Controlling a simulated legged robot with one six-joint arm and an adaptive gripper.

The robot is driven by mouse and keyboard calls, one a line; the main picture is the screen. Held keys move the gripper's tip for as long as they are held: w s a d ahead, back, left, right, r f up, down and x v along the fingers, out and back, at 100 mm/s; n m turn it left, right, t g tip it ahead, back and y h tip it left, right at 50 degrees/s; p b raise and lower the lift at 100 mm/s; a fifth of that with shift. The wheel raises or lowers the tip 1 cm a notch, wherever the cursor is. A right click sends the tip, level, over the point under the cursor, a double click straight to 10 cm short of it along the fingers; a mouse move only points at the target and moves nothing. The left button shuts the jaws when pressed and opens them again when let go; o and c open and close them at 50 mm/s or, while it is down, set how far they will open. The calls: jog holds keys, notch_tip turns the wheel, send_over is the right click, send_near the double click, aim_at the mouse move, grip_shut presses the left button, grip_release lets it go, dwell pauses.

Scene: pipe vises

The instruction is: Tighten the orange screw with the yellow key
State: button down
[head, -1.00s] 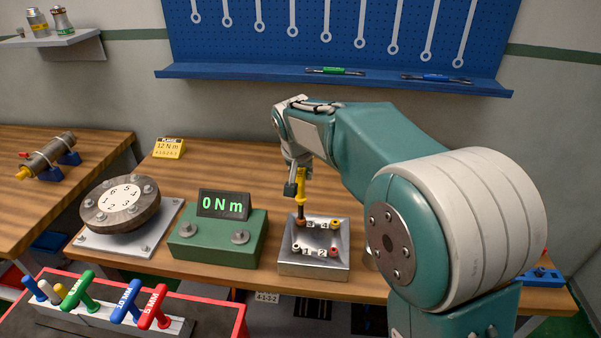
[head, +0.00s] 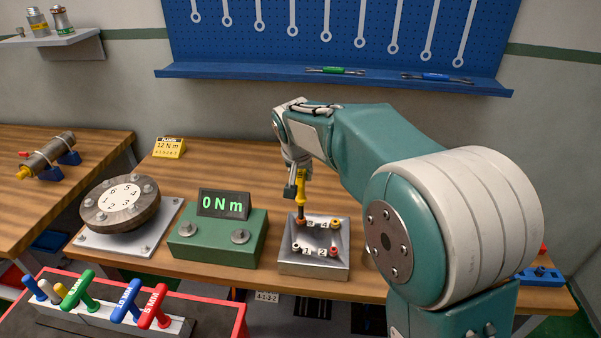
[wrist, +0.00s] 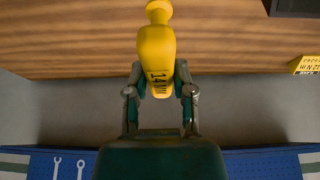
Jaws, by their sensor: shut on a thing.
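My gripper (head: 297,184) is shut on the yellow key (head: 302,175). In the wrist view the yellow key (wrist: 157,60) sits between my two fingers (wrist: 160,95), with the marking "14" on its handle. In the head view the key points down, and its dark shaft ends at the back left corner of the metal block (head: 313,265). The orange screw (head: 300,221) is at that corner, under the key's tip. I cannot tell whether the tip is fully seated on it.
The block also bears a yellow screw (head: 335,224), a red screw (head: 333,252) and a white screw (head: 296,246). A green box (head: 217,248) with a "0 Nm" display (head: 223,205) stands left of it. A round flange (head: 120,205) and a rack of coloured T-handles (head: 110,315) lie further left.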

jog(key=shift+f, duration=0.35)
dwell(0.6)
jog(key=m+h, duration=0.1)
jog(key=m, duration=0.3)
jog(key=shift+m+g+h, duration=0.4)
jog(key=shift+f+m, duration=0.1)
jog(key=shift+m, duration=0.5)
jog(key=m+g+h, duration=0.1)
jog(key=m, duration=0.2)
jog(key=shift+m, duration=0.4)
jog(key=shift+s+m+g+h, duration=0.1)
jog(key=shift+m+g+h, duration=0.2)
jog(key=shift+m+g, duration=0.6)
jog(key=m, duration=0.2)
jog(key=shift+m, duration=0.3)
jog(key=m+g, duration=0.2)
jog(key=m, duration=0.1)
jog(key=shift+m, duration=0.4)
